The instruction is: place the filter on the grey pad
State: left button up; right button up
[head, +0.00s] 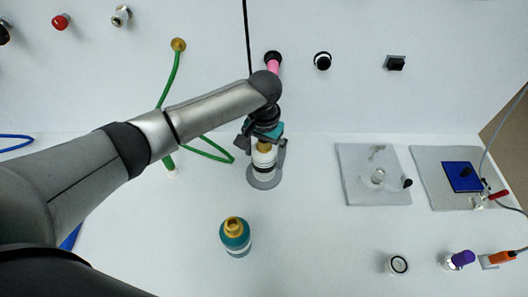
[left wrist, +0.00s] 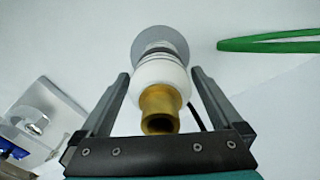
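The piece I take as the filter (head: 264,160) is white with a dark band and a brass top. It stands upright on a round grey disc (head: 265,184), which I take as the grey pad. In the left wrist view the filter (left wrist: 160,75) shows its brass end towards me, with the grey disc (left wrist: 160,38) behind it. My left gripper (head: 264,148) is over the filter, one finger on each side. Its fingers (left wrist: 160,85) look spread, with a gap beside the filter in the head view. My right gripper is out of view.
A green hose (head: 207,151) lies behind left. Right are a pale plate with a clear fitting (head: 352,190) and a grey plate with a blue square (head: 432,190). Small fittings, including a purple-capped one (head: 461,259), stand front right.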

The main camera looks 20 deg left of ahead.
pick_arm(q)
jog(key=shift+r, duration=0.1)
notch_tip(320, 180, up, 12)
jog(key=shift+r+p, duration=0.1)
jog(key=shift+p, duration=0.75)
